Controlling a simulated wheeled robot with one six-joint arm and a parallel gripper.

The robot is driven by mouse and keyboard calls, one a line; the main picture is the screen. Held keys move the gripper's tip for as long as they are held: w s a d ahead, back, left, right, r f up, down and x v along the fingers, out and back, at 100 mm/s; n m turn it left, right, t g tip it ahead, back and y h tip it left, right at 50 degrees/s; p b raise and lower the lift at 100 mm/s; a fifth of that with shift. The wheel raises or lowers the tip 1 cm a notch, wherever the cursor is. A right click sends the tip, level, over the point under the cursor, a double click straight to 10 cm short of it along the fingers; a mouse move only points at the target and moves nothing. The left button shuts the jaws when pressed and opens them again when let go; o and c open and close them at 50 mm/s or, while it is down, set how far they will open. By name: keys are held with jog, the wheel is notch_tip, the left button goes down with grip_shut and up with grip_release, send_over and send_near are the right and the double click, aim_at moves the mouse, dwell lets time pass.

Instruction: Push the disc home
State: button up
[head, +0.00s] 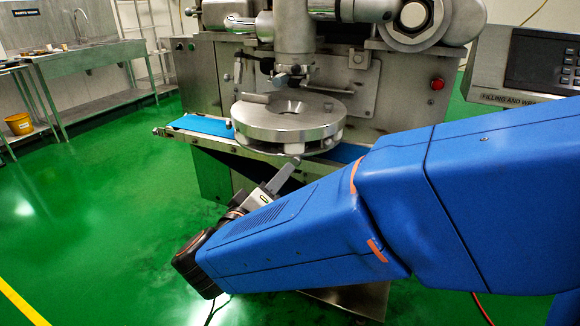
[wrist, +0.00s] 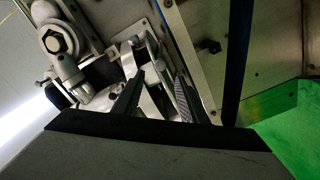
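The disc (head: 290,118) is a thick round steel plate with a hole near its middle. It lies level under the machine's central head, above the blue belt. My gripper (head: 292,165) points up and to the right just below the disc's front edge. I cannot tell whether it touches the disc. In the wrist view my gripper's two dark fingers (wrist: 160,80) stand apart, with pale metal parts showing between and beyond them. Nothing is clearly clamped between them. My blue arm hides part of the space below and right of the disc.
The encrusting machine (head: 215,75) stands behind, with a blue conveyor belt (head: 197,124) running under the disc. A control box (head: 545,60) is at the right. A sink bench (head: 90,57) and a yellow bucket (head: 19,124) are at the left. Green floor (head: 90,220) is clear at the left.

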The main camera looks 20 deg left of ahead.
aim_at(294, 162)
jog(key=w, duration=0.6)
jog(key=shift+w+d, duration=0.25)
jog(key=shift+w, duration=0.1)
grip_shut()
